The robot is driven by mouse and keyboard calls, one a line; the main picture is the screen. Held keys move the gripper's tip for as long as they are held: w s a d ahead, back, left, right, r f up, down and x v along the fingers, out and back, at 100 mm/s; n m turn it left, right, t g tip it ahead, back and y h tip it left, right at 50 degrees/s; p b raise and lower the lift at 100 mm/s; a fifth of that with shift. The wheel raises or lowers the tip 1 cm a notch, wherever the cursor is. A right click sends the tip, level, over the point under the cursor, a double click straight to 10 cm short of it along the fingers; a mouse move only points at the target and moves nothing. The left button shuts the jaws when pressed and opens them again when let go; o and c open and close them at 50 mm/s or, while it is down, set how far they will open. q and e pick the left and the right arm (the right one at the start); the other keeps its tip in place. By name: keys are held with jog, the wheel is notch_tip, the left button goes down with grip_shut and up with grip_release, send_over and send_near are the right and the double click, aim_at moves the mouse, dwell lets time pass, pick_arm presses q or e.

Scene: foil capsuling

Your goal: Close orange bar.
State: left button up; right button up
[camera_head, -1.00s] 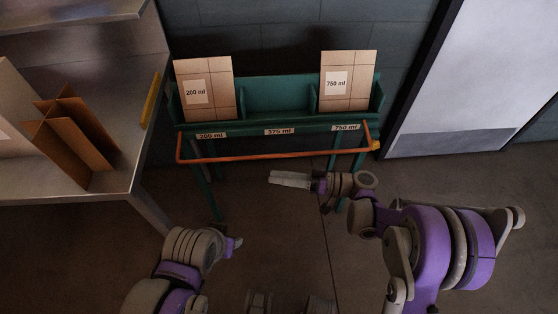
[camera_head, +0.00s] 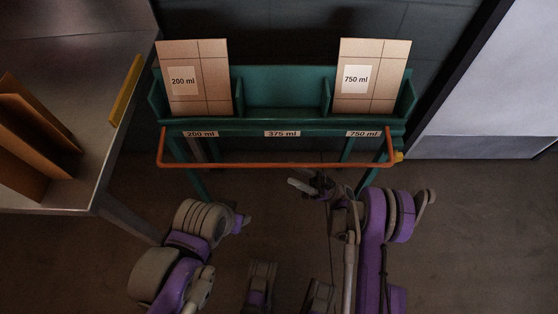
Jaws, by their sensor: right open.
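The orange bar (camera_head: 270,165) runs across the front of the green rack (camera_head: 285,125), below its label strip. Its ends bend up to the rack's two sides. My right gripper (camera_head: 300,185) is open and empty, just below the bar and right of its middle. I cannot tell if it touches the bar. My left arm (camera_head: 205,225) shows at lower left, below the bar's left part. Its fingers are not clear, and nothing shows held there.
A 200 ml carton (camera_head: 205,95) and a 750 ml carton (camera_head: 362,95) stand in the rack's outer slots; the middle slot is empty. A metal table (camera_head: 95,150) with brown cardboard dividers (camera_head: 30,140) is at left. A pale door (camera_head: 490,80) is at right. Open floor lies below.

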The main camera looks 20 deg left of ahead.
aim_at(281, 167)
jog(key=x, duration=0.7)
jog(key=shift+w, duration=0.1)
grip_shut()
dwell(1.2)
